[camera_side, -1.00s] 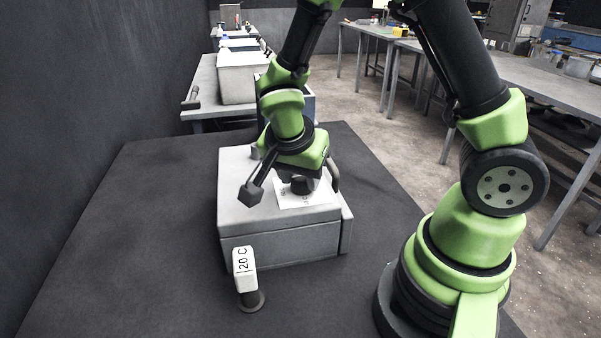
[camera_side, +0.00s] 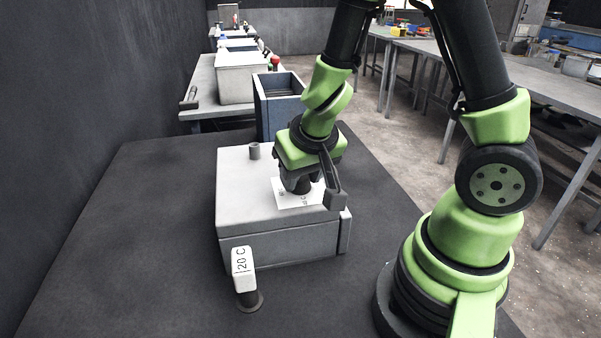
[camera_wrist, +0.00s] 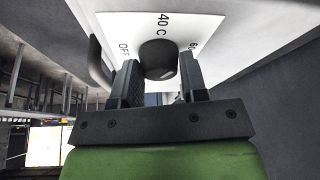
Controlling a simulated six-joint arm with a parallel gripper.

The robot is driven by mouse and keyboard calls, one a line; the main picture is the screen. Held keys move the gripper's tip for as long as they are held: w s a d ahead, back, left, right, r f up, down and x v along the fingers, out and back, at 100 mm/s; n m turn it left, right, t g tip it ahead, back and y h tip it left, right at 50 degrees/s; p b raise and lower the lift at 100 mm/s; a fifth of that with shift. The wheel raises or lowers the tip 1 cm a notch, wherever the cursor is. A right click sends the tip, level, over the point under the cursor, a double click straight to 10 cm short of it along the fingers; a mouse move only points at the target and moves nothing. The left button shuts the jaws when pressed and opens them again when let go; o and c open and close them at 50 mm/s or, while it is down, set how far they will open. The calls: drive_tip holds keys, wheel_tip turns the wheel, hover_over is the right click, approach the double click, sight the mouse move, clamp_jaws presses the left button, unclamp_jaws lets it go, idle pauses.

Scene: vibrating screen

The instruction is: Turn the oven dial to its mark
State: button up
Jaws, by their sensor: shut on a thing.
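The oven is a pale grey box (camera_side: 262,200) on the dark table. A white scale plate lies on its top (camera_side: 285,196) and fills the upper wrist view (camera_wrist: 120,30), with OFF, 40 C and part of a further mark readable. The black round dial (camera_wrist: 157,57) sits on the plate; no pointer on it can be made out. My gripper (camera_wrist: 160,82) has one finger on each side of the dial and is shut on it. In the side view my gripper (camera_side: 301,184) is over the plate and largely hides the dial. A white sign reading 20 C (camera_side: 243,262) stands in front of the oven.
A small grey peg (camera_side: 255,151) stands on the oven's top at the back left. A blue open bin (camera_side: 279,108) is behind the oven. The table left of the oven is clear, and a dark wall borders it further left.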

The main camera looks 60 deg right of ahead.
drive_tip(key=shift+n+t+y, duration=0.3)
drive_tip(key=shift+n+y, duration=0.2)
drive_tip(key=shift+n, duration=1)
drive_tip(key=shift+w+r+n, duration=0.1)
drive_tip(key=shift+w+n, duration=0.05)
drive_tip(key=shift+n, duration=0.15)
drive_tip(key=o, duration=0.9)
drive_tip(key=shift+c, duration=0.2)
